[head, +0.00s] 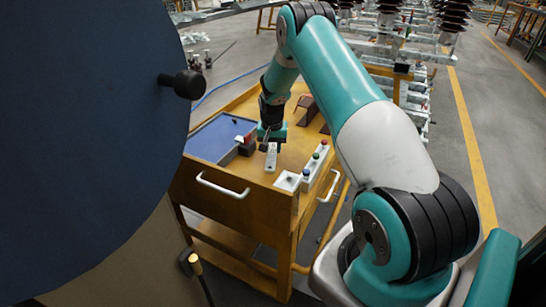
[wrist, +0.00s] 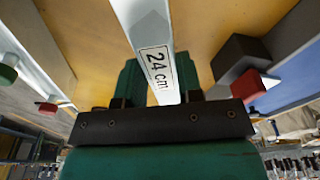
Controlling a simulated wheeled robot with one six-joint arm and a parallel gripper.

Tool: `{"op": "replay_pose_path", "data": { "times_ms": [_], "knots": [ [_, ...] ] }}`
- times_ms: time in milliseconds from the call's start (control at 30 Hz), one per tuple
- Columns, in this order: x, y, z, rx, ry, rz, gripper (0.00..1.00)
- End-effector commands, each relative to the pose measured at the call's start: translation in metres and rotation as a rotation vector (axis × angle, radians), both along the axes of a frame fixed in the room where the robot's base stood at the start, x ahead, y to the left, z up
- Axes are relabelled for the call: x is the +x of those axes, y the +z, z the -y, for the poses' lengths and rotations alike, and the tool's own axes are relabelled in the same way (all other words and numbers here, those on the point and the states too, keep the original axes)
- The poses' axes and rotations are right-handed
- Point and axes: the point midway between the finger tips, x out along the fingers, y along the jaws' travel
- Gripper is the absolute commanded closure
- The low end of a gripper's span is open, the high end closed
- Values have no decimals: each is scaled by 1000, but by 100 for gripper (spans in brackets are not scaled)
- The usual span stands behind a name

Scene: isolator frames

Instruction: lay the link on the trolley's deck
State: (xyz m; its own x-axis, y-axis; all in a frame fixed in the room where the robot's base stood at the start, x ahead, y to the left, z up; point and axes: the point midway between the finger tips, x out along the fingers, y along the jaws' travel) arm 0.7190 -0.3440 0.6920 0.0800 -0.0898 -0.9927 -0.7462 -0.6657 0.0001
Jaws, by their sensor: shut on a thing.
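The link (wrist: 148,25) is a pale bar with a "24 cm" label, running up and out of the wrist view from between my jaws. My gripper (wrist: 160,82) is shut on its labelled end. In the head view my gripper (head: 272,135) is over the trolley, and the link (head: 271,158) shows as a short pale bar below it. The trolley's deck (head: 291,150) is orange-yellow and lies beneath the link; it also shows in the wrist view (wrist: 88,28). I cannot tell whether the link touches the deck. Its far end is out of the wrist view.
A white strip with coloured knobs (head: 316,165) and a small white tray (head: 288,181) stand right of the link. A dark block with a red part (head: 246,146) stands to its left, by a blue mat (head: 209,141). Dark brown pieces (head: 306,104) lie behind.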

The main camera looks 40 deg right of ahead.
Motion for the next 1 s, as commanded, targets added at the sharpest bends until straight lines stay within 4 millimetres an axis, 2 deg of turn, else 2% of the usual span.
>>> {"op": "replay_pose_path", "data": {
  "times_ms": [133, 367, 767, 800, 867, 1000],
  "knots": [
    [1, -9, 1, -1, -1, 2, 100],
    [1, -40, 1, -1, -1, 2, 100],
    [1, -45, 1, -2, -1, 4, 100],
    [0, -45, 1, -1, -1, 1, 57],
    [0, -45, 1, -1, -1, 1, 43],
    [0, -45, 1, 0, -1, 0, 41]
  ]
}}
